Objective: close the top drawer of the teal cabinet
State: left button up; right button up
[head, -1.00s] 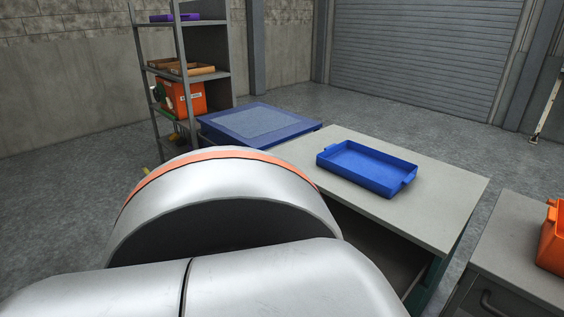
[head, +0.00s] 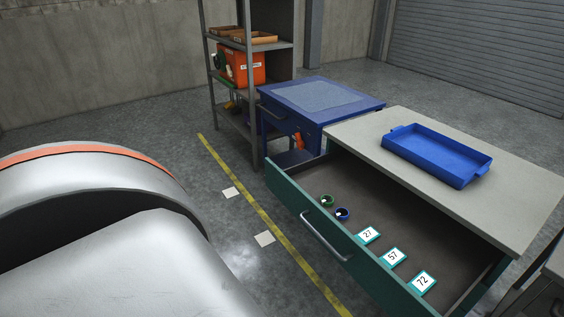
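The teal cabinet has a light grey top (head: 460,200). Its top drawer (head: 310,232) is pulled well out toward the left, with a teal front and a long metal bar handle (head: 325,236). Inside the drawer lie a small green round item (head: 327,201), a small blue round item (head: 342,214) and cards marked 27 (head: 368,235), 57 (head: 393,257) and 72 (head: 422,281). One of my arms fills the lower left, apart from the drawer in the picture. Neither gripper is in view.
A blue tray (head: 437,154) sits on the cabinet top. A blue cabinet (head: 290,112) stands behind, beside a grey shelf rack (head: 249,80) with an orange bin (head: 243,68). The floor left of the drawer, with a yellow line (head: 262,217), looks clear.

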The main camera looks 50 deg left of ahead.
aim_at(434, 242)
jog(key=u, duration=1.55)
jog(key=k+l+u, duration=0.1)
jog(key=l, duration=0.3)
jog(key=k+l+u, duration=0.1)
jog(key=k+l, duration=0.2)
jog(key=i+l, duration=0.1)
jog(key=l, duration=0.45)
jog(key=i+j+u, duration=0.15)
jog(key=u, duration=0.3)
jog(key=i+j+u, duration=0.2)
jog(key=u, duration=0.25)
jog(key=i+j+u, duration=0.15)
jog(key=u, duration=0.35)
jog(key=i+u, duration=0.25)
jog(key=u, duration=0.2)
jog(key=i+z, duration=0.4)
jog(key=i, duration=0.15)
jog(key=i+j+z, duration=0.3)
jog(key=i+z, duration=0.25)
jog(key=z, duration=0.4)
jog(key=i+z, duration=0.15)
jog(key=z, duration=0.35)
jog(key=i+z, duration=0.1)
jog(key=z, duration=0.4)
jog(key=i+l+z, duration=0.3)
jog(key=k+j, duration=0.1)
